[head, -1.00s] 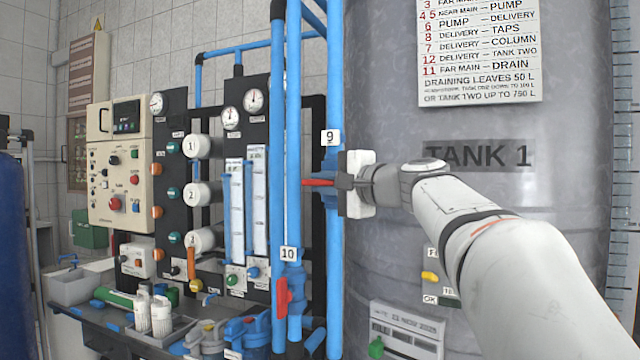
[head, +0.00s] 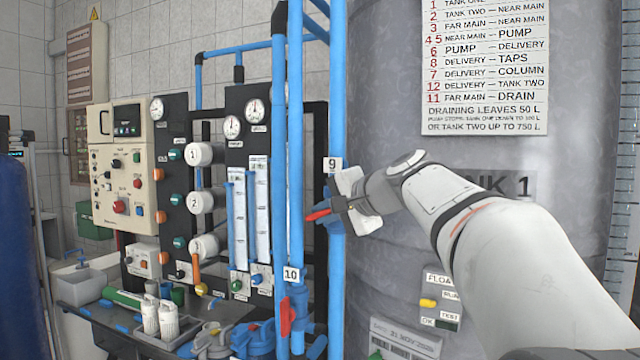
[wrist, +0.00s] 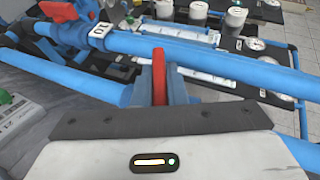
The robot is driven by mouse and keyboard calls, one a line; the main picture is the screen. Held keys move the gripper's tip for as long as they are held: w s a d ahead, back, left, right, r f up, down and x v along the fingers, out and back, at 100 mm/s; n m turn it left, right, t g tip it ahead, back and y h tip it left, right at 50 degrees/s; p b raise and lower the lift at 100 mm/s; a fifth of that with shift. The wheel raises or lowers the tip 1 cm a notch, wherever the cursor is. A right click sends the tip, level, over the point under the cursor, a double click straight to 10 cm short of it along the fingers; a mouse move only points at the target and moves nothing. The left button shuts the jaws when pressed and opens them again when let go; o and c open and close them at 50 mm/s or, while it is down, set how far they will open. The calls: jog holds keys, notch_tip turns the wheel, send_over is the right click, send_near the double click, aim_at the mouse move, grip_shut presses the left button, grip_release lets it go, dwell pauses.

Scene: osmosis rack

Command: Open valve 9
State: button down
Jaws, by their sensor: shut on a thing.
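Valve 9 sits on the vertical blue pipe (head: 337,260) in front of the tank, below the tag "9" (head: 333,164). Its red handle (head: 318,214) sticks out to the left of my gripper (head: 340,207), its free end slightly lower. My gripper is shut on this handle and tilted. In the wrist view the red handle (wrist: 159,75) rises from behind the dark jaw edge, with blue pipe behind it. The gripped part of the handle and most of the valve body are hidden by my gripper.
Valve 10's red handle (head: 286,316) hangs downward below the tag "10" (head: 291,274), on a neighbouring blue pipe. The grey tank (head: 390,250) stands close behind my gripper. A panel with gauges and flow tubes (head: 250,215) is to the left.

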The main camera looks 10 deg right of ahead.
jog(key=g+h+p, duration=0.1)
jog(key=p, duration=0.2)
jog(key=r+n+g+h+p, duration=0.1)
jog(key=p, duration=0.3)
jog(key=shift+r, duration=0.25)
jog(key=g+h+p, duration=0.2)
jog(key=p, duration=0.5)
jog(key=shift+n+h, duration=0.4)
jog(key=g+h+p, duration=0.2)
jog(key=p, duration=0.2)
jog(key=shift+f+n, duration=0.15)
jog(key=shift+n, duration=0.15)
jog(key=shift+d+f+n+g+h+p, duration=0.15)
jog(key=shift+g+h+p, duration=0.45)
jog(key=shift+p, duration=0.3)
jog(key=shift+a+f+n+g+h+p, duration=0.15)
jog(key=shift+g+h+p, duration=0.25)
jog(key=shift+h+p, duration=0.4)
jog(key=shift+d, duration=0.1)
jog(key=c, duration=1.5)
grip_release()
jog(key=shift+f, duration=0.15)
jog(key=shift+o, duration=0.2)
